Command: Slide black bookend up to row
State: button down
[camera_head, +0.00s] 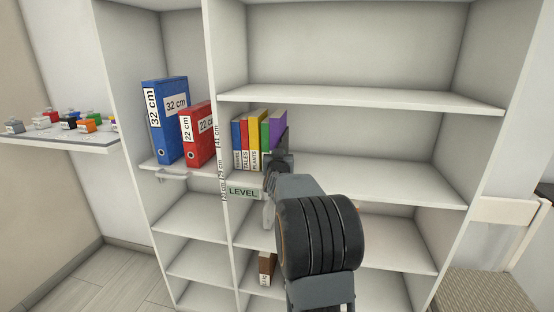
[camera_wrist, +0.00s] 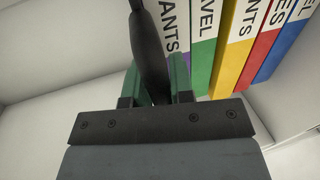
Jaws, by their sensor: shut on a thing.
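The black bookend (camera_head: 283,143) stands at the right end of a row of books on the middle shelf, partly hidden by my gripper (camera_head: 279,163). In the wrist view the bookend (camera_wrist: 148,48) is a dark upright plate between the fingers of my gripper (camera_wrist: 154,90), which is shut on it. The row runs blue, red, yellow (camera_head: 258,138), green and purple (camera_head: 279,122) from left to right. The purple book is nearest the bookend. In the wrist view the spines lie just right of the bookend; I cannot tell whether they touch.
A white upright divides the row from a blue binder (camera_head: 165,118) and a red binder (camera_head: 198,135) on the left. The shelf right of the bookend (camera_head: 385,180) is bare. A "LEVEL" label (camera_head: 242,192) is on the shelf front. A brown box (camera_head: 266,267) stands lower down.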

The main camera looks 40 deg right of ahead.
jog(key=shift+w+a, duration=0.35)
jog(key=c, duration=1.1)
grip_release()
jog(key=shift+o, duration=0.2)
jog(key=v, duration=1.4)
jog(key=shift+w+d, duration=0.1)
